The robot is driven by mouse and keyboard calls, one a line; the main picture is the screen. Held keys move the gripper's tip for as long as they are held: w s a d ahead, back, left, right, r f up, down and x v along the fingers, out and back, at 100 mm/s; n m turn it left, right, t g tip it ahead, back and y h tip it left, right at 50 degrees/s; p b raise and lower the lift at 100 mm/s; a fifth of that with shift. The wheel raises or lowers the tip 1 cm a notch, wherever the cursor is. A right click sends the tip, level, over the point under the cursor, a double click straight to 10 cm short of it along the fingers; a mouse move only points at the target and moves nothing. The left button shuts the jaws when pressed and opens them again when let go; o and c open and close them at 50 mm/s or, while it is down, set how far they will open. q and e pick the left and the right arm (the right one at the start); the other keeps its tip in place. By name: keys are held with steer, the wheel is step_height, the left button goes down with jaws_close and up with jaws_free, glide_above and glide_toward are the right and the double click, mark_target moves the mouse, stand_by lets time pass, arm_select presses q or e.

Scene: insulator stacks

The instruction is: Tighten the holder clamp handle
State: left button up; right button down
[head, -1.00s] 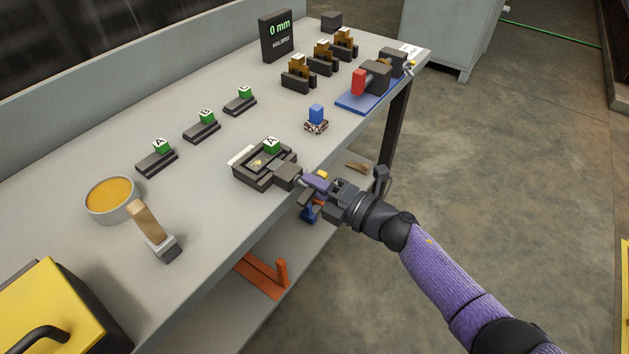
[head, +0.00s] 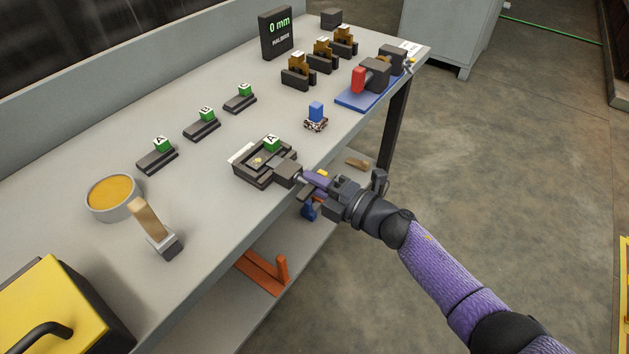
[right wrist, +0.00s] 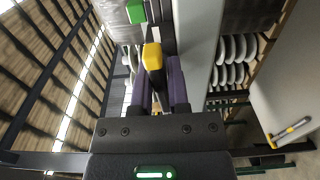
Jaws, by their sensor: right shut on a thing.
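The holder (head: 248,176) is a dark square frame near the bench's front edge, with a green block marked A (head: 272,143) in it. Its clamp handle sticks out over the front edge and shows as a yellow-tipped black handle (right wrist: 153,60) in the right wrist view. My right gripper (head: 314,181) is shut on the handle, with purple fingers on both sides of it. In the head view only a yellow bit of the handle shows between the fingers. My left gripper is not in view.
Green-topped blocks (head: 203,124) stand in a row behind the holder. A blue-topped piece (head: 316,115) stands to its right. A round bowl (head: 113,198) and a wooden-handled brush (head: 155,230) are at left. A gauge reading 0 mm (head: 277,34) stands at the back.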

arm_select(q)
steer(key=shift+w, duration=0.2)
arm_select(e)
steer(key=c, duration=0.6)
jaws_free()
steer(key=shift+c, duration=0.2)
steer(key=shift+s+d, duration=0.15)
steer(key=shift+d, duration=0.05)
arm_select(q)
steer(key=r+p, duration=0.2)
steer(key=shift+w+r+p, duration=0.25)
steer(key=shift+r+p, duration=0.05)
steer(key=shift+p, duration=0.1)
arm_select(e)
steer(key=v, duration=0.9)
steer(key=shift+s+d, duration=0.15)
steer(key=shift+d, duration=0.05)
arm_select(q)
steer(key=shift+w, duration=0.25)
arm_select(e)
steer(key=shift+f, duration=0.15)
